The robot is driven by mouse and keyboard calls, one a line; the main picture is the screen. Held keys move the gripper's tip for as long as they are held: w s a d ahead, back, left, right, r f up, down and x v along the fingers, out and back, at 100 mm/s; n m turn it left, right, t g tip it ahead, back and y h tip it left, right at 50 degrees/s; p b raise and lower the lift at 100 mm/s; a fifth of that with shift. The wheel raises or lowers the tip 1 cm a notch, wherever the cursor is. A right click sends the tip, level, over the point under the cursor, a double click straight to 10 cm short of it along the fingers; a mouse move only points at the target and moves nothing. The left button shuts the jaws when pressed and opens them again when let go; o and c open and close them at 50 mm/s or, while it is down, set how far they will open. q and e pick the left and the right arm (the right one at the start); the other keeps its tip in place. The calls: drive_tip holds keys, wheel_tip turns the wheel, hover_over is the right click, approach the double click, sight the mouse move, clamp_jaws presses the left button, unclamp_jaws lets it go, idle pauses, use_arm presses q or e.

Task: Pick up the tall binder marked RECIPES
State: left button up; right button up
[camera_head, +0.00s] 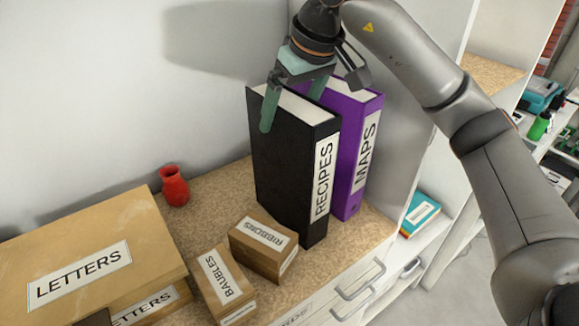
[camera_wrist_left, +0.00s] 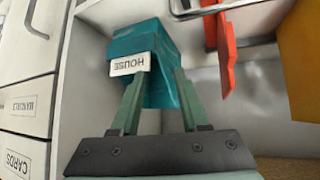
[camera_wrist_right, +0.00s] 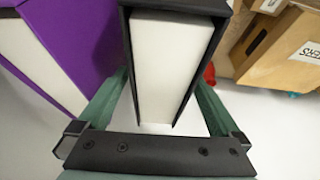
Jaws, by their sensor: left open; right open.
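The tall black RECIPES binder (camera_head: 290,155) stands upright on the cork-topped cabinet, its white label facing the front right. My right gripper (camera_head: 291,112) is above it, open, with one green finger on each side of its top. In the right wrist view the black binder (camera_wrist_right: 172,70) with its white page block lies between the fingers (camera_wrist_right: 163,88); I cannot tell whether they touch it. My left gripper (camera_wrist_left: 159,75) is open, with a teal HOUSE box (camera_wrist_left: 145,45) in front of it; it is outside the head view.
The purple MAPS binder (camera_head: 357,155) stands close beside RECIPES, on its right. BAUBLES (camera_head: 222,285) and RIBBONS (camera_head: 263,247) boxes lie in front. A red vase (camera_head: 174,187) and a LETTERS box (camera_head: 90,255) are at left. The wall is behind; drawer handles are below.

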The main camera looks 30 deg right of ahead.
drive_tip(key=shift+x, duration=1.45)
drive_tip(key=shift+f, duration=0.25)
clamp_jaws()
drive_tip(key=shift+r, duration=0.1)
